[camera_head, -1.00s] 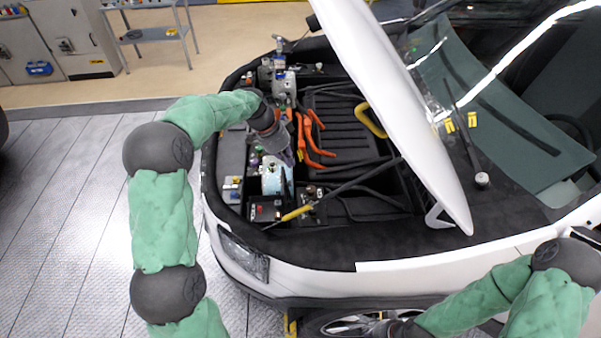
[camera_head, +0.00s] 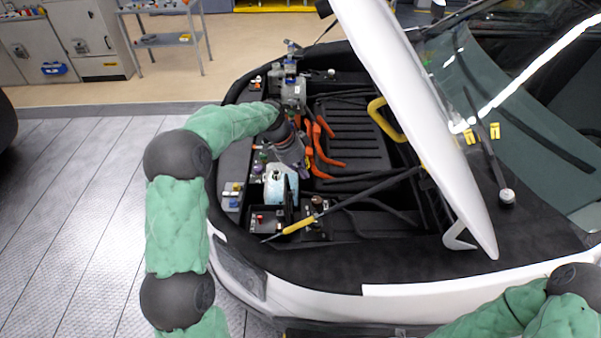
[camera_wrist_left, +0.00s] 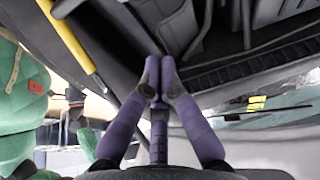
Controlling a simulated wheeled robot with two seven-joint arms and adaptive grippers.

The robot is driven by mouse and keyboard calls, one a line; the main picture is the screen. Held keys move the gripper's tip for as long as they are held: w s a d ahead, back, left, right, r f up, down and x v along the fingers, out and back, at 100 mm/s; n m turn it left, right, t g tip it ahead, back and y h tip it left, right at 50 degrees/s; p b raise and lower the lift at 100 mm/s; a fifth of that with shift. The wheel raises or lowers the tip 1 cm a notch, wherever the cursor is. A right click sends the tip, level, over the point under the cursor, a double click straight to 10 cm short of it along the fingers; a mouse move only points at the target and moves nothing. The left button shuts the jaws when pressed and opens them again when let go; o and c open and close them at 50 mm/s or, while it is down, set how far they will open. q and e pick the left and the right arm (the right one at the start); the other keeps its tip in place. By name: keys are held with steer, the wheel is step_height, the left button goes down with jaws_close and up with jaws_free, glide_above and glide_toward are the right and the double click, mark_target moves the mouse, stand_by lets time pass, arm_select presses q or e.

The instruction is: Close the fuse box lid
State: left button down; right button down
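A small black box (camera_head: 262,222) with a red part in it sits at the near end of the engine bay. A thin dark panel (camera_head: 289,203) stands upright beside it and looks like the open fuse box lid, though it is too small to be sure. My left gripper (camera_head: 297,163) is over the bay, just beyond the panel and apart from it, beside a white-and-blue reservoir (camera_head: 279,186). In the left wrist view its purple fingers (camera_wrist_left: 160,78) meet at the tips with nothing visible between them. My right gripper is out of view; only its arm shows at the lower right.
The raised white hood (camera_head: 420,110) slants over the right of the bay. A strut with a yellow sleeve (camera_head: 300,225) crosses the near side. Orange cables (camera_head: 318,145) lie right of my left gripper. A yellow handle (camera_head: 383,118) stands farther right.

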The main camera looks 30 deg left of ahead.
arm_select(q)
step_height(320, 180, down, 7)
steer(key=shift+s+a, duration=0.2)
steer(key=shift+a, duration=0.25)
steer(key=shift+f, duration=0.1)
steer(key=shift+a, duration=0.15)
